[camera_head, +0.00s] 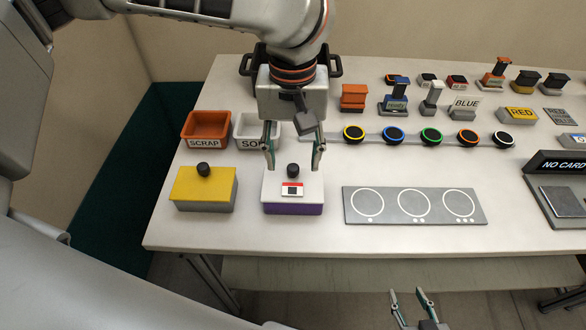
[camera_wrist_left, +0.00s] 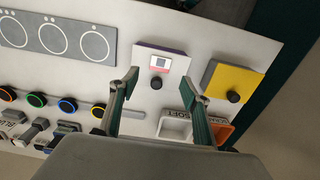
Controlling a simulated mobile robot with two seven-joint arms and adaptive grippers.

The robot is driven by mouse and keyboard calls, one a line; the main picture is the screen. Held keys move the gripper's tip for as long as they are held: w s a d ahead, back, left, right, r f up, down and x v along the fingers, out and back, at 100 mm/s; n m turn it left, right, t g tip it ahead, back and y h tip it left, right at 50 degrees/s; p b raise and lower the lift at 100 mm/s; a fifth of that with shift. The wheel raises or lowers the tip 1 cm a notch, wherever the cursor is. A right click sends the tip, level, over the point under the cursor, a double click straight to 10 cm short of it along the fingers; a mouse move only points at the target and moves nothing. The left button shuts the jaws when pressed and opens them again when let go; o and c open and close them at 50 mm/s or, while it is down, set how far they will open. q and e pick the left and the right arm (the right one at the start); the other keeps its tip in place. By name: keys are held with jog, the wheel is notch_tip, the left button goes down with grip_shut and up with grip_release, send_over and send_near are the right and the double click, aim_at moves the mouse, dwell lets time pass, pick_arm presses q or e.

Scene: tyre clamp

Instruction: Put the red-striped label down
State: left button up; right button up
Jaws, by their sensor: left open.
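The red-striped label (camera_head: 292,188) is a small white card with a red band and a dark square. It lies on the white top of a purple-based box (camera_head: 293,208), in front of the box's black knob (camera_head: 293,170). In the left wrist view the label (camera_wrist_left: 160,63) shows on the box top, clear of the fingers. My left gripper (camera_head: 293,163) is open above the back of this box, its fingers on either side of the knob, holding nothing. My right gripper (camera_head: 407,292) is open and empty, low in front of the table.
A yellow-topped box (camera_head: 204,188) with a black knob stands left. Behind are an orange SCRAP bin (camera_head: 206,127) and a white bin (camera_head: 250,132). A grey plate with three circles (camera_head: 414,206) lies right. Coloured discs and stamps fill the back; the front strip of table is clear.

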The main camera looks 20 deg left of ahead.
pick_arm(q)
notch_tip(320, 180, up, 4)
jog(key=shift+f, duration=0.1)
dwell(0.6)
